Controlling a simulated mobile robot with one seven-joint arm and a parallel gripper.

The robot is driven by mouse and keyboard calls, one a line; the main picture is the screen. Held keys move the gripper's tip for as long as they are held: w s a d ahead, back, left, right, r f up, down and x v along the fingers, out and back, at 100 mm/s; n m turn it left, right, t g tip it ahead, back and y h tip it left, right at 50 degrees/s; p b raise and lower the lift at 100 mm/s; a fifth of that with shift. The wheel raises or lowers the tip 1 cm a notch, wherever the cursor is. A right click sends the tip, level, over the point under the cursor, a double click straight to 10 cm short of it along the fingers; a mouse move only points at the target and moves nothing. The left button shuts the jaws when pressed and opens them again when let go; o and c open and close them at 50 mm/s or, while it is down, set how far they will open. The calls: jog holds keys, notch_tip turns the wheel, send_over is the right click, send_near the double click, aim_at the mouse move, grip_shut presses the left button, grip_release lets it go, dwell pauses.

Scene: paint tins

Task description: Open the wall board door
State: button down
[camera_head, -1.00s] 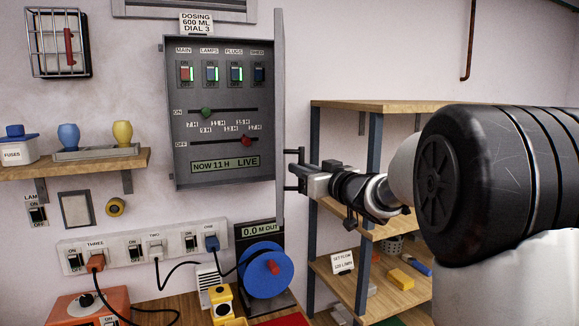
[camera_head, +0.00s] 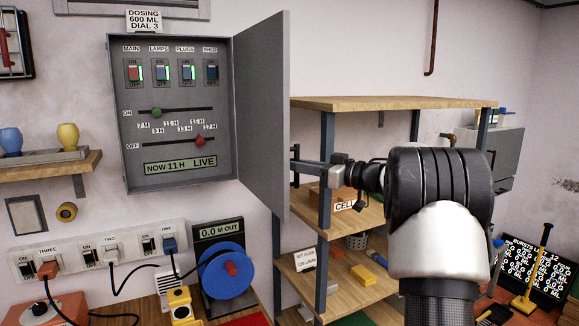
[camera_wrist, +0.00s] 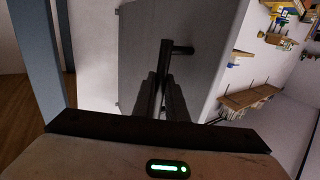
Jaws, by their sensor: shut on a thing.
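The grey wall board (camera_head: 170,165) hangs on the wall at left of centre in the head view, with switches, two slider rows and a "NOW 11 H LIVE" display. Its door (camera_head: 262,110) stands wide open on the right side, inner face showing. My gripper (camera_head: 312,168) is at the door's outer side, near its free edge, shut on the door handle (camera_wrist: 180,49). The wrist view shows the dark fingers (camera_wrist: 161,95) closed around the handle bar against the grey door face (camera_wrist: 210,25). The grip is partly hidden by the door in the head view.
A wooden shelf unit (camera_head: 390,104) stands right behind my gripper, close to the arm. A socket strip (camera_head: 75,255) and a blue reel (camera_head: 228,272) sit below the board. A small wall shelf (camera_head: 50,172) is at left. A dark text screen (camera_head: 535,270) is at lower right.

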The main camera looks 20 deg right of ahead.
jog(key=shift+w+d, duration=0.1)
jog(key=shift+d, duration=0.2)
jog(key=c, duration=1.8)
grip_release()
jog(key=shift+o, duration=0.2)
jog(key=b+v, duration=0.2)
jog(key=v, duration=1.5)
jog(key=shift+d, duration=0.3)
